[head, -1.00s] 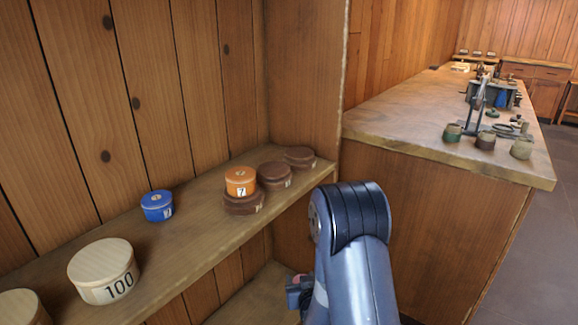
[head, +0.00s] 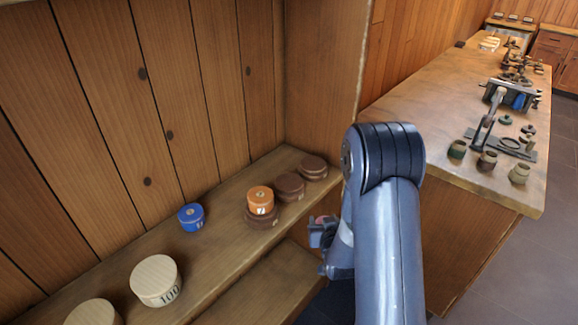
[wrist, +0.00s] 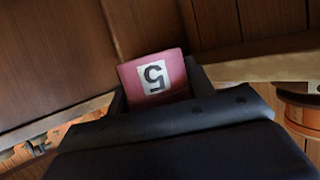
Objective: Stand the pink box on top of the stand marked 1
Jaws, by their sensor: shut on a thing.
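The pink box (wrist: 155,77) carries a white label with a 5, upside down in the wrist view. My gripper (wrist: 152,98) is shut on it. In the head view my gripper (head: 322,232) is small and partly hidden by my arm, in front of the shelf's edge and apart from the stands. Three round dark brown stands stand in a row on the shelf: a near one (head: 261,222), a middle one (head: 290,188) and a far one (head: 313,168). Their marks are too small to read. An orange box (head: 260,199) sits on the near stand; the other two are bare.
The wooden shelf (head: 225,215) also bears a blue box (head: 191,217) and a pale round box marked 100 (head: 156,281), with another pale one (head: 94,313) nearer. A lower shelf (head: 265,295) is below. A workbench (head: 425,100) with tools and jars stands to the right.

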